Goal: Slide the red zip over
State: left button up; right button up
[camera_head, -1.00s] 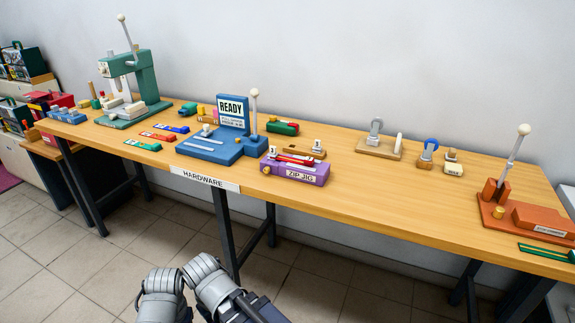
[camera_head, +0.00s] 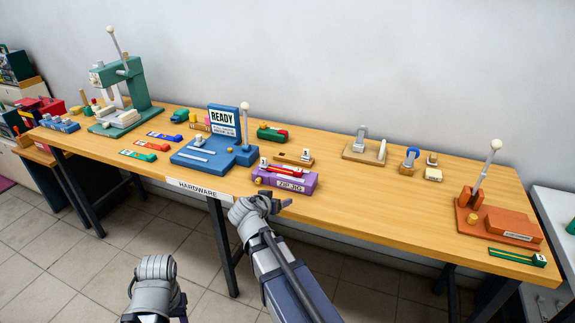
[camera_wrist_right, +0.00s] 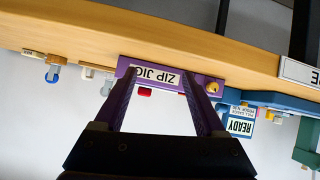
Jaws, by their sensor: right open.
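The purple zip jig (camera_head: 298,187) sits near the front edge of the table, with "ZIP JIG" on its front face. The red zip (camera_head: 284,171) lies along its top, with a white numbered block at each end. My right gripper (camera_head: 276,202) is just in front of and below the jig, apart from it. In the right wrist view, which is upside down, my right gripper (camera_wrist_right: 158,75) is open and empty, its fingers pointing at the jig (camera_wrist_right: 172,76).
A blue stand (camera_head: 205,158) with a READY sign and a lever is left of the jig. Blue, red and green strips lie further left. A wooden holder (camera_head: 293,158) is just behind the jig.

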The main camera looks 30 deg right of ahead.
jog(key=m+t+h+p, duration=0.1)
jog(key=m+t+h, duration=0.1)
send_near(296, 172)
jog(key=d, duration=0.1)
pick_arm(q)
notch_tip(296, 172, up, 2)
jog(key=shift+r, duration=0.1)
pick_arm(e)
jog(key=shift+w+d, duration=0.1)
jog(key=shift+w, duration=0.3)
jog(key=shift+w+d+f, duration=0.3)
jog(key=shift+w+d, duration=0.15)
jog(key=shift+d, duration=0.05)
jog(key=shift+g+y, duration=0.3)
jog(key=b+x, duration=0.2)
jog(key=x, duration=0.4)
jog(key=shift+w+d+b, duration=0.15)
jog(key=shift+b, duration=0.25)
pick_arm(q)
notch_tip(296, 172, down, 3)
pick_arm(e)
grip_shut()
grip_release()
